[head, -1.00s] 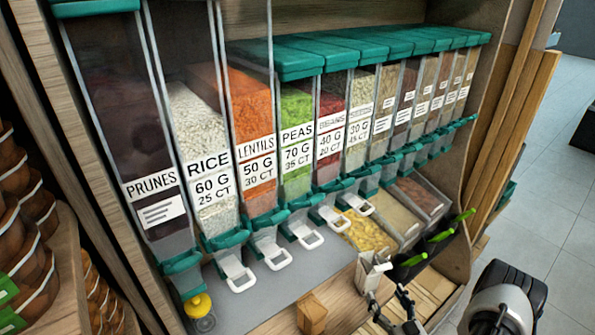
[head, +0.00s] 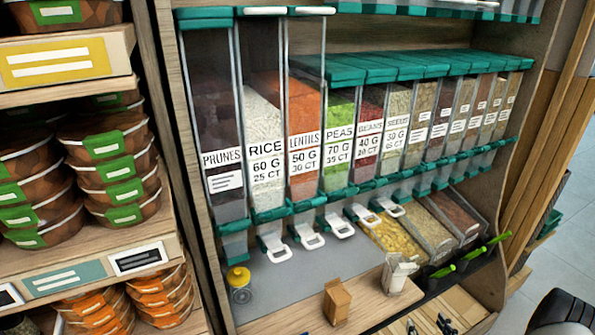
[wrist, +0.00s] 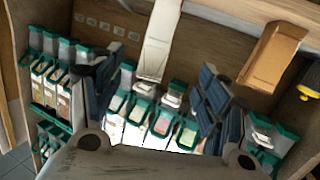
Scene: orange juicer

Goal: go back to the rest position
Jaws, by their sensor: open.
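My gripper (head: 430,325) shows only as dark fingertips at the bottom edge of the head view, in front of the wooden counter (head: 372,304). In the wrist view my gripper (wrist: 155,88) has its two dark fingers well apart, with nothing between them. A pale carton (wrist: 160,40) and a brown box (wrist: 272,55) appear beyond the fingers, apart from them. In the head view the pale carton (head: 397,272) and the brown box (head: 337,300) stand on the counter, near my fingertips. Most of my arm is out of the head view.
Labelled food dispensers (head: 305,130) with teal lids line the back. A small jar with a yellow lid (head: 239,277) stands below the prunes dispenser. Shelves of packed bowls (head: 112,165) stand at the left. Open bins (head: 400,240) with green-handled scoops are at the right.

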